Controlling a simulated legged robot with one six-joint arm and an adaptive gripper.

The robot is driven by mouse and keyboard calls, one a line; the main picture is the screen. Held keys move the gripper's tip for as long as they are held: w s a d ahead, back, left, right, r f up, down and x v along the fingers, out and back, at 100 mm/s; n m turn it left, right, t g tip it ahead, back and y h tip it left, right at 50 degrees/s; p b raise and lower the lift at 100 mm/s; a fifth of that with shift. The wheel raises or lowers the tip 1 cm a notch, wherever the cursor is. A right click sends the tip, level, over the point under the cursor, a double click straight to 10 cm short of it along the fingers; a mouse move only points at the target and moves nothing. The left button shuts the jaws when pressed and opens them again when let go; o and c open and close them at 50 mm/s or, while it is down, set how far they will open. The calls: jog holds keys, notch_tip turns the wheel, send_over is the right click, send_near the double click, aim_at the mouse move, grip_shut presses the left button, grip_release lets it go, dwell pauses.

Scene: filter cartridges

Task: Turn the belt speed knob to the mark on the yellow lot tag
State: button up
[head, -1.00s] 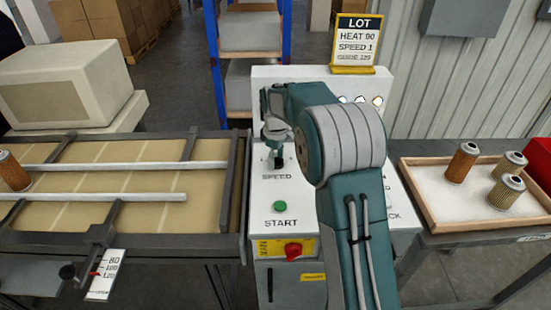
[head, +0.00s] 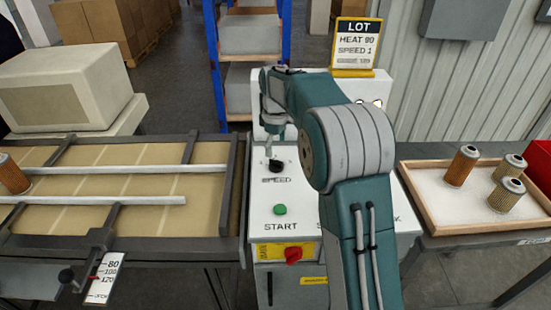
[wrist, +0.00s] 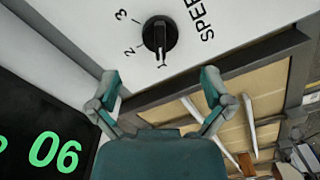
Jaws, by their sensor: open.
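The black speed knob (wrist: 160,36) sits on the white panel, with marks 1, 2 and 3 around it in the wrist view. Its grip bar points at the 1. The knob (head: 275,166) also shows in the head view above the word SPEED. The yellow-framed lot tag (head: 355,44) stands on top of the console and reads HEAT 90, SPEED 1; its lowest line is blurred. My gripper (wrist: 160,80) is open and empty, its fingers apart and clear of the knob. In the head view my gripper (head: 272,146) is just above the knob.
A green START button (head: 280,210) and a red switch (head: 293,255) are on the console below the knob. The belt table (head: 120,244) is to the left. A tray (head: 437,222) with filter cartridges is to the right. A dark display (wrist: 45,140) shows green digits.

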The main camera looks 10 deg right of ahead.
aim_at(276, 161)
notch_tip(276, 161, up, 6)
jog(key=shift+f, duration=0.1)
dwell(0.4)
jog(key=s+r+m+t, duration=0.1)
jog(key=s+r+m, duration=0.25)
jog(key=s, duration=0.55)
jog(key=s+r+m+t, duration=0.2)
jog(key=s+r, duration=0.3)
jog(key=s, duration=0.4)
jog(key=s+f+m+t, duration=0.1)
jog(key=s+f+m, duration=0.1)
jog(key=s, duration=0.6)
jog(key=s+f+m+t, duration=0.1)
jog(key=s+f, duration=0.3)
jog(key=s, duration=0.5)
jog(key=shift+f+m+t, duration=0.15)
jog(key=shift+m+t, duration=0.15)
jog(key=shift+m, duration=0.45)
